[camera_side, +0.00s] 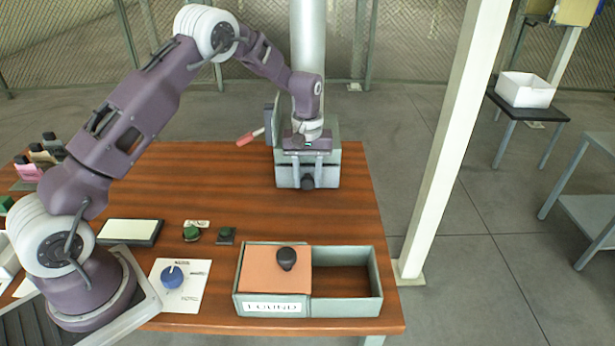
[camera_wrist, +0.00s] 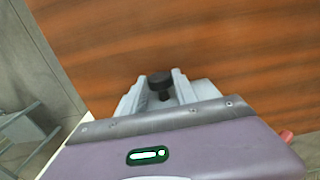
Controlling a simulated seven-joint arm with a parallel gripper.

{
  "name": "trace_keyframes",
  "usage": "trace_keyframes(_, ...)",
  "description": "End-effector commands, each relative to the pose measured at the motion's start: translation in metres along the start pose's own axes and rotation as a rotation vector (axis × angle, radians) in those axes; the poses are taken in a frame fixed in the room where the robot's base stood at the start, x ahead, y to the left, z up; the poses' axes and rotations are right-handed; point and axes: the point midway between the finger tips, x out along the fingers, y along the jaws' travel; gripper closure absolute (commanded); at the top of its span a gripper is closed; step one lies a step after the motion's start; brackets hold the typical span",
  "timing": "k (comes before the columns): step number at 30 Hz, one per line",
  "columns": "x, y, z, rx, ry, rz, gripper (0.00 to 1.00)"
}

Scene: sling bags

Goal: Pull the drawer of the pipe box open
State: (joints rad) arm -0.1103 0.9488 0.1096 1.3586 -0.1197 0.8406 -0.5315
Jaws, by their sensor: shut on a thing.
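The pipe box (camera_side: 332,132) is a grey-green box at the back right of the table. Its drawer front (camera_side: 287,174) faces the near side and carries a black knob (camera_side: 307,184). My gripper (camera_side: 307,182) points down at the front, its two grey fingers on either side of the knob, shut on it. The wrist view shows the same black knob (camera_wrist: 160,80) between the fingertips (camera_wrist: 157,88). My gripper hides most of the box top, and I cannot tell how far the drawer stands out.
A red-handled lever (camera_side: 249,137) sticks out left of the pipe box. A box marked FOUND (camera_side: 345,252) with an orange lid (camera_side: 262,272) stands at the front. Green buttons (camera_side: 226,234), a blue dial (camera_side: 172,277) and a pale pad (camera_side: 130,230) lie left. The tabletop (camera_side: 330,215) before the drawer is clear.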

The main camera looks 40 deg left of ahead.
Motion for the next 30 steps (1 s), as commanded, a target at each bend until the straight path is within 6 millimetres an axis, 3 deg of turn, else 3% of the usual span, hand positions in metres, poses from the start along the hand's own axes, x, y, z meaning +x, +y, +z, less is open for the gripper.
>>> trace_keyframes(2, -0.001, 0.001, 0.011, 0.001, -0.001, -0.001, 1.0)
trace_keyframes(12, -0.001, 0.001, 0.107, 0.005, -0.001, 0.0, 1.0)
trace_keyframes(15, -0.001, 0.002, 0.127, 0.004, 0.0, 0.001, 1.0)
trace_keyframes(20, -0.001, 0.001, 0.142, 0.002, 0.001, 0.002, 1.0)
trace_keyframes(29, -0.001, 0.001, 0.144, 0.001, 0.001, 0.002, 1.0)
trace_keyframes(30, -0.001, 0.001, 0.143, 0.001, 0.001, 0.002, 0.62)
